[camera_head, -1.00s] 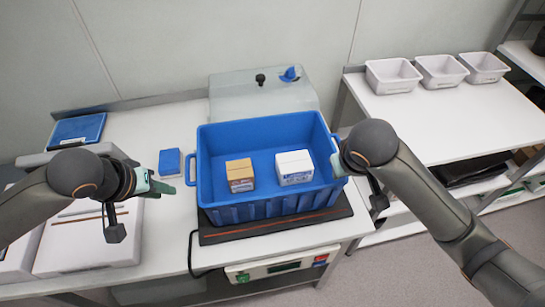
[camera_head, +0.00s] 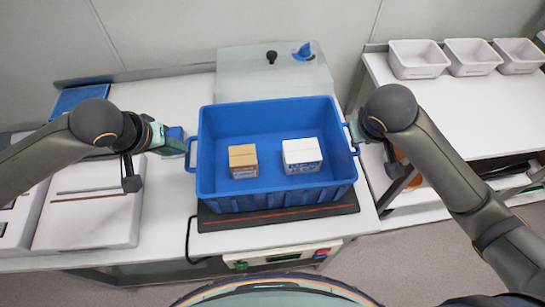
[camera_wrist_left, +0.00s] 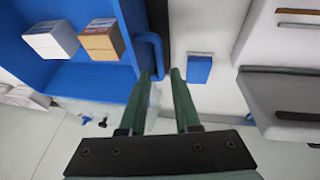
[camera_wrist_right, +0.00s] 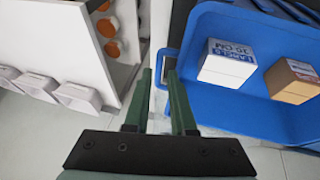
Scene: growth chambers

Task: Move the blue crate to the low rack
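The blue crate (camera_head: 278,203) stands upright on a dark scale plate (camera_head: 280,221) on the white bench. It holds a brown box (camera_head: 243,161) and a white box (camera_head: 302,156). My left gripper (camera_wrist_left: 160,72) is open at the crate's left-side handle (camera_wrist_left: 157,48), which reaches between its fingertips. My right gripper (camera_wrist_right: 159,70) is open, with a narrow gap, at the opposite handle (camera_wrist_right: 166,56); whether it touches the handle is unclear. In the head view, the right gripper is mostly hidden behind its wrist. A white rack (camera_head: 450,115) with lower shelves stands at the right.
Three grey bins (camera_head: 418,58) line the rack top's back edge, leaving its front clear. A translucent container (camera_head: 240,75) stands behind the crate. A small blue block (camera_wrist_left: 199,69) lies left of the crate. A gap of floor separates bench and rack.

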